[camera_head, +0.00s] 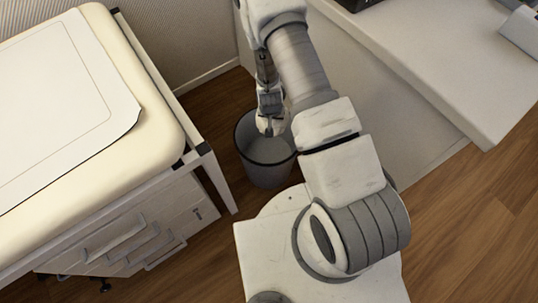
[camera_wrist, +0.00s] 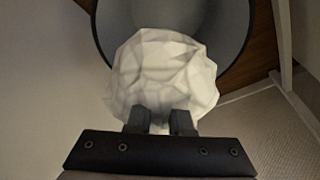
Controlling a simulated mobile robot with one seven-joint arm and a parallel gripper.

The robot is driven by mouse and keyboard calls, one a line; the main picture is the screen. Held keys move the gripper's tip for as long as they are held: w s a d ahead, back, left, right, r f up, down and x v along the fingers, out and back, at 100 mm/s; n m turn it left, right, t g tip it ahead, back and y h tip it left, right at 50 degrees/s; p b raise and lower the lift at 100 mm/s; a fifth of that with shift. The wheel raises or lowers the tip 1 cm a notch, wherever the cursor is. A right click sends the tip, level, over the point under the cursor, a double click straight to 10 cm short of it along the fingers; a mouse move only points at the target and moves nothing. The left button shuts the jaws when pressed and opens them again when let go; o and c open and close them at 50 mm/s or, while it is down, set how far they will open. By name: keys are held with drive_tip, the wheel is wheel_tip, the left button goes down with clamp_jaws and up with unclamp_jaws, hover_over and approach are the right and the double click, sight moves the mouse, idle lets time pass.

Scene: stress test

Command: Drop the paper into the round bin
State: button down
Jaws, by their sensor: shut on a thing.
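A crumpled white ball of paper (camera_wrist: 160,75) fills the middle of the wrist view. My gripper (camera_wrist: 160,120) is shut on its near side. In the head view my gripper (camera_head: 270,112) points down with the paper (camera_head: 270,126) at its tip. The round grey bin (camera_head: 266,165) stands on the floor, and the paper is over its opening. The bin's dark rim and inside (camera_wrist: 235,30) also show behind the paper in the wrist view. How far the paper is above or below the rim is hard to tell.
A cream padded couch (camera_head: 165,120) with a paper sheet stands left of the bin, with drawers (camera_head: 150,225) below. A white counter (camera_head: 440,60) is on the right. The wooden floor shows bare at the lower right.

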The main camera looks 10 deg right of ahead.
wheel_tip(320, 180, down, 7)
drive_tip(key=b, duration=0.4)
drive_tip(key=c, duration=0.8)
unclamp_jaws()
drive_tip(key=shift+o, duration=0.2)
drive_tip(key=shift+r, duration=0.1)
drive_tip(key=p+v, duration=0.6)
drive_tip(key=v, duration=1.1)
drive_tip(key=shift+s+r, duration=0.1)
drive_tip(key=shift+r, duration=0.1)
